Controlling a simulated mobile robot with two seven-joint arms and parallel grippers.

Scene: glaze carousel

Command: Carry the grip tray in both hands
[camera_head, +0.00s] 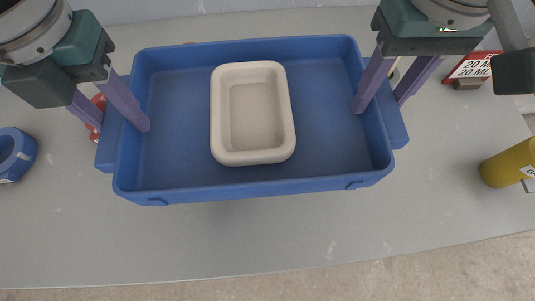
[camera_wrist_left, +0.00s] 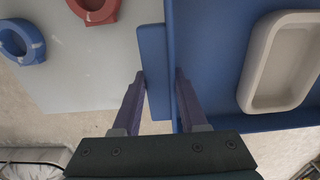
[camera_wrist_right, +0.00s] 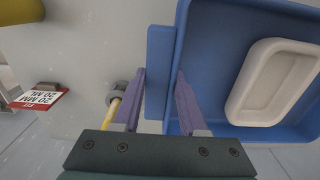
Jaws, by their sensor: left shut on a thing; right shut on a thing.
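The blue grip tray (camera_head: 175,120) is in the middle of the head view, above or on the grey table; I cannot tell which. A cream rectangular dish (camera_head: 252,157) sits inside it, a little left of the middle. My left gripper (camera_head: 112,117) is shut on the tray's left side, one finger inside the wall and one outside. The left wrist view shows the fingers (camera_wrist_left: 160,80) around the side handle (camera_wrist_left: 154,70). My right gripper (camera_head: 378,108) is shut on the tray's right side in the same way. The right wrist view shows its fingers (camera_wrist_right: 160,78) around that handle (camera_wrist_right: 158,60).
A blue ring-shaped thing (camera_head: 27,155) lies at the left and a red one (camera_wrist_left: 95,10) is beside the tray. A yellow cylinder (camera_head: 505,168) and a red and white sign (camera_head: 470,68) stand at the right. The table's front strip (camera_head: 240,245) is clear.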

